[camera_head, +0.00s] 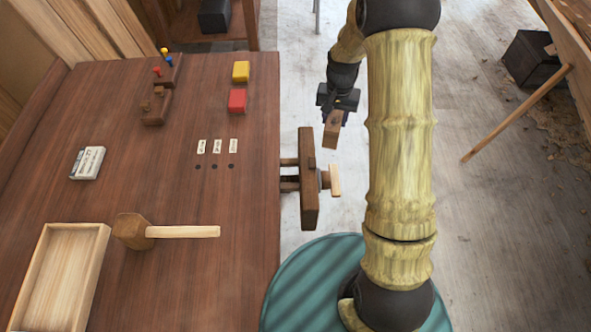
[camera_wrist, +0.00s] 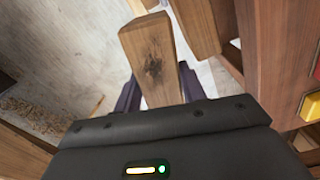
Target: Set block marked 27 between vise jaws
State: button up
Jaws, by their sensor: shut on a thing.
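My gripper (camera_head: 338,112) is shut on a plain wooden block (camera_head: 331,134), held in the air off the bench's right edge. In the wrist view the block (camera_wrist: 150,50) sticks out beyond the dark fingers and bears a dark mark, too blurred to read as a number. The wooden vise (camera_head: 309,190) is on the bench's right side, with a gap between its outer jaw and the bench edge. The block is beyond the vise and slightly to its right, apart from it. In the wrist view a wooden part, probably the vise jaw (camera_wrist: 188,25), shows beside the block.
The bench (camera_head: 200,275) carries a red block (camera_head: 237,101), a yellow block (camera_head: 240,71), a mallet (camera_head: 133,231), a tray (camera_head: 104,262), a peg rack (camera_head: 155,106) and a labelled white box (camera_head: 87,163). Open floor (camera_head: 480,220) lies to the right.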

jog(key=s+a+r+n+b, duration=0.2)
jog(key=s+a, duration=0.6)
jog(key=a, duration=0.5)
jog(key=shift+s+a+r+n, duration=0.3)
jog(key=shift+r+n, duration=0.05)
jog(key=shift+n, duration=0.15)
jog(key=shift+f+p, duration=0.5)
jog(key=shift+f, duration=2.45)
jog(key=shift+f, duration=0.1)
jog(key=shift+f+p, duration=0.45)
jog(key=shift+f, duration=1.55)
